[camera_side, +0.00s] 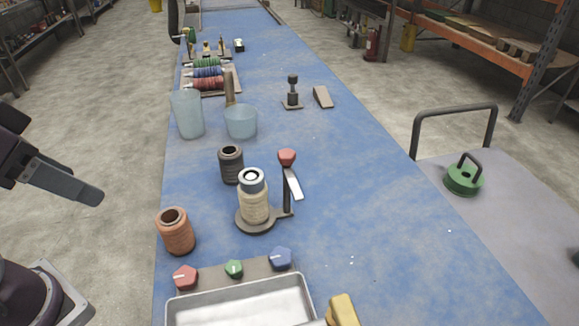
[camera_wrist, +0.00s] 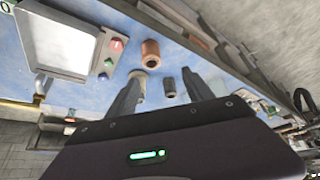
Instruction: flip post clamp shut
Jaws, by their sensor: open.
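The post clamp stands on the blue bench in the side view, with a dark upright post (camera_side: 287,190), a red knob (camera_side: 287,157) on top and a pale flat lever (camera_side: 294,184) slanting down to the right. Its round dark base (camera_side: 263,222) carries a cream ribbed spool (camera_side: 254,206) with a metal top ring, left of the post. My gripper (camera_side: 92,195) is at the left edge, off the bench and well away from the clamp. In the wrist view, the fingers of my gripper (camera_wrist: 162,76) are apart and empty. The clamp's lever cannot be made out there.
An orange spool (camera_side: 176,233) and a dark spool (camera_side: 231,165) stand near the clamp. A metal tray (camera_side: 240,306) and a panel with red, green and blue knobs (camera_side: 234,269) lie in front. Clear cups (camera_side: 188,115) stand behind. The bench right of the clamp is clear.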

